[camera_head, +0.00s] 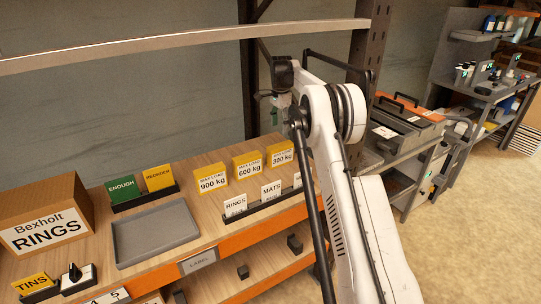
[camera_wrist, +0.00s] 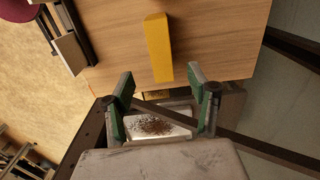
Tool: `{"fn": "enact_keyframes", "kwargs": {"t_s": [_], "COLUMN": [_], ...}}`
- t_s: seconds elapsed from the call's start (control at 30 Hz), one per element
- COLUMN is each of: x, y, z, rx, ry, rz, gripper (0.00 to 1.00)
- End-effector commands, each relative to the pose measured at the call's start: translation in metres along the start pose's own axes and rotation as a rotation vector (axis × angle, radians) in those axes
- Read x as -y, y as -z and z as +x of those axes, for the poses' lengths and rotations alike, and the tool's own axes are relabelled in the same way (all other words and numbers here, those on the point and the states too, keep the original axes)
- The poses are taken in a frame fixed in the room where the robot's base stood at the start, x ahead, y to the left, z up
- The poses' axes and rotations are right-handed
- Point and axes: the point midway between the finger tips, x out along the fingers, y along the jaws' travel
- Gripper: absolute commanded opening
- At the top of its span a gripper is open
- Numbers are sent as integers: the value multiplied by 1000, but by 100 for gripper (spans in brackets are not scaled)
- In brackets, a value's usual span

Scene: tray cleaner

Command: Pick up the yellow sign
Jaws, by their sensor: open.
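Several yellow signs stand on the wooden shelf in the head view: 900 kg (camera_head: 211,180), 600 kg (camera_head: 249,165), 300 kg (camera_head: 281,156) and a darker one (camera_head: 159,178) beside a green sign. A small yellow TINS sign (camera_head: 34,285) stands at front left. In the wrist view one yellow sign (camera_wrist: 158,48) shows from above, on the wood just beyond my fingertips. My gripper (camera_wrist: 159,80) is open and empty, its green-padded fingers apart. In the head view my gripper (camera_head: 278,98) hangs above the right end of the shelf; its fingers are not clear there.
White RINGS and MATS signs (camera_head: 271,191) stand in a dark holder at the shelf's front. A grey tray (camera_head: 156,234) and a Bexholt RINGS box (camera_head: 45,226) are to the left. A dark rack upright (camera_head: 371,45) stands close to my arm. A speckled white surface (camera_wrist: 160,128) shows between my fingers.

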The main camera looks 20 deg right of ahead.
Motion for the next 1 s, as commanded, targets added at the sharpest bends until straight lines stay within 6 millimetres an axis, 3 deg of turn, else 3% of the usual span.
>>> {"fn": "enact_keyframes", "kwargs": {"t_s": [0.17,0.5,0.87,1.0], "x": [0,0,0,0], "y": [4,4,5,7], "z": [14,72,95,112], "rx": [2,1,1,1], "ry": [-4,-3,-3,-3], "rz": [16,14,13,13], "gripper": [54,54,54,54]}}
